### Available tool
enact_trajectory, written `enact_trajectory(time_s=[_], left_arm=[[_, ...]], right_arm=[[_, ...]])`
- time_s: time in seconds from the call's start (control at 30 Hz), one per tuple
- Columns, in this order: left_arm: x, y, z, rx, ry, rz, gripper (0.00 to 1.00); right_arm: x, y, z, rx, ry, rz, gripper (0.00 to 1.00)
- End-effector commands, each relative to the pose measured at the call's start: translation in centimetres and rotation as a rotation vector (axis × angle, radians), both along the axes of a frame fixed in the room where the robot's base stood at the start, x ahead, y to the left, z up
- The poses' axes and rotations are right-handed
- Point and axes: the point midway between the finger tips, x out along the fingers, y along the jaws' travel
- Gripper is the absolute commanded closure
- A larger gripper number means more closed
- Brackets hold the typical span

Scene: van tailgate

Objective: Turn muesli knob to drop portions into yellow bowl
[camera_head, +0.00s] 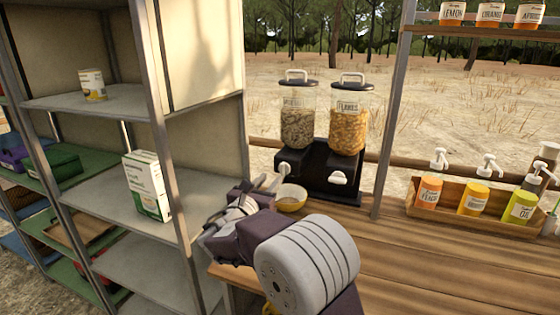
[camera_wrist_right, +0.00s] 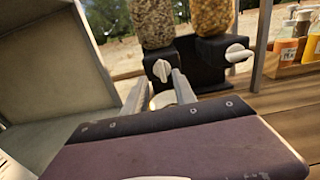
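The muesli dispenser (camera_head: 298,130) holds greyish flakes and stands left of the one labelled flakes (camera_head: 347,132), on a shared black stand (camera_head: 318,172). Its white muesli knob (camera_wrist_right: 162,70) shows in the right wrist view, tilted, between and just beyond my fingertips. I cannot tell whether they touch it. My right gripper (camera_head: 267,183) reaches toward the muesli side, and its fingers (camera_wrist_right: 157,80) are spread apart with nothing held. The yellow bowl (camera_head: 291,199) sits on the table below the muesli outlet, partly behind my right arm. It also shows between the fingers (camera_wrist_right: 163,100). My left gripper is not visible.
The flakes knob (camera_head: 338,178) is to the right. A metal shelf (camera_head: 115,190) with a white carton (camera_head: 147,186) stands close on the left. A wooden box (camera_head: 456,210) of pump bottles is at the right. The table (camera_head: 430,270) is clear at front right.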

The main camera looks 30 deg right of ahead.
Motion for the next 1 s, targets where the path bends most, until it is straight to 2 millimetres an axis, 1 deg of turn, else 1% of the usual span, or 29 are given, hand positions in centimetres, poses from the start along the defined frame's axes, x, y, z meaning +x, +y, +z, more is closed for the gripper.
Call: enact_trajectory(time_s=[0.2,0.4,0.53,0.77,0.9,1.0], left_arm=[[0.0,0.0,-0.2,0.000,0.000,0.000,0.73],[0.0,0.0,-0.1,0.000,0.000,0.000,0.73],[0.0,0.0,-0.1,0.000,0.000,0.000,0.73],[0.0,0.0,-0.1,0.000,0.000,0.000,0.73],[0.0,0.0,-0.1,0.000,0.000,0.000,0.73],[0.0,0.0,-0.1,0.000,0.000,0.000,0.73]], right_arm=[[2.6,-3.4,-0.1,0.001,-0.002,-0.006,0.67],[4.9,-5.8,0.0,0.003,-0.002,-0.002,0.67],[5.5,-6.5,0.0,0.002,-0.002,0.000,0.67],[5.6,-6.6,0.0,0.002,-0.002,0.001,0.67],[5.6,-6.5,0.0,0.002,-0.002,0.000,1.00],[5.6,-6.5,0.0,0.002,-0.002,0.000,1.00]])
